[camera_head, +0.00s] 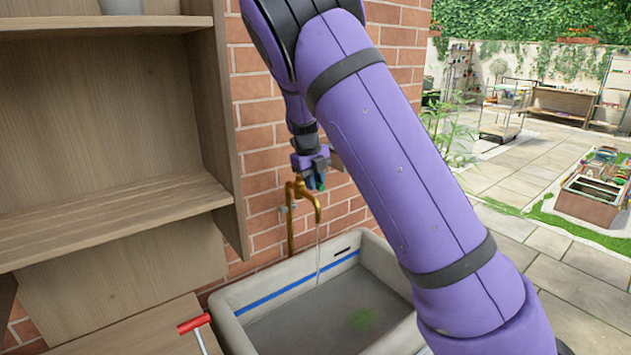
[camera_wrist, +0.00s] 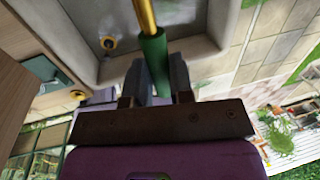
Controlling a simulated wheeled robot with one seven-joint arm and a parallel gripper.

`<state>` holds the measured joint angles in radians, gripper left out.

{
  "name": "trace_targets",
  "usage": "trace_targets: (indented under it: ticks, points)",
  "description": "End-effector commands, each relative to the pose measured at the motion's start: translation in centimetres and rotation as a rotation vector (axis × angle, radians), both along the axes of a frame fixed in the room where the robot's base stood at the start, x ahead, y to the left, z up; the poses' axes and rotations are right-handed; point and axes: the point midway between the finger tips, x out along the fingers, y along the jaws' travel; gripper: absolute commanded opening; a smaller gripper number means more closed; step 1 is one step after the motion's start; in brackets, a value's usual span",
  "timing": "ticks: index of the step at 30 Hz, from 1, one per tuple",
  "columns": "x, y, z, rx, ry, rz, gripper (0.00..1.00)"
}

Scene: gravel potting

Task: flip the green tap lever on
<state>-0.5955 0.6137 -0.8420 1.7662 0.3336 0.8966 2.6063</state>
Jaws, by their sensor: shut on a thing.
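The brass tap (camera_head: 303,188) stands at the brick wall above the back left of the sink. A thin stream of water (camera_head: 318,255) runs from its spout into the sink. The green tap lever (camera_head: 319,184) shows only in part beneath my gripper (camera_head: 313,170). In the wrist view, the green lever (camera_wrist: 153,58) lies between the two dark fingers of my gripper (camera_wrist: 160,75), with the brass part (camera_wrist: 146,14) beyond it. My gripper is shut on the lever. The fingers hide part of it.
A wooden shelf unit (camera_head: 112,215) stands at the left. A red-handled tool (camera_head: 194,323) is at the sink's left. My arm blocks the sink's right side.

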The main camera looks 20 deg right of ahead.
Motion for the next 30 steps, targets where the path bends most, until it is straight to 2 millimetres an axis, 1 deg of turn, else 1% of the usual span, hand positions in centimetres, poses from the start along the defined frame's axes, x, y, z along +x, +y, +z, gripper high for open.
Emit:
trace_targets:
  ticks: [13, 14, 15, 17, 26, 30]
  points:
    - [0.1, 0.1, 0.1, 0.001, -0.003, -0.011, 0.00]
    - [0.1, 0.1, 0.1, 0.001, -0.003, -0.011, 0.26]
    - [0.1, 0.1, 0.1, 0.001, -0.003, -0.010, 0.35]
    - [0.1, 0.1, 0.0, 0.000, -0.002, -0.010, 0.47]
    - [0.0, 0.1, 0.1, 0.000, -0.002, -0.009, 0.47]
    - [0.0, 0.4, 1.2, 0.001, -0.002, -0.007, 0.47]
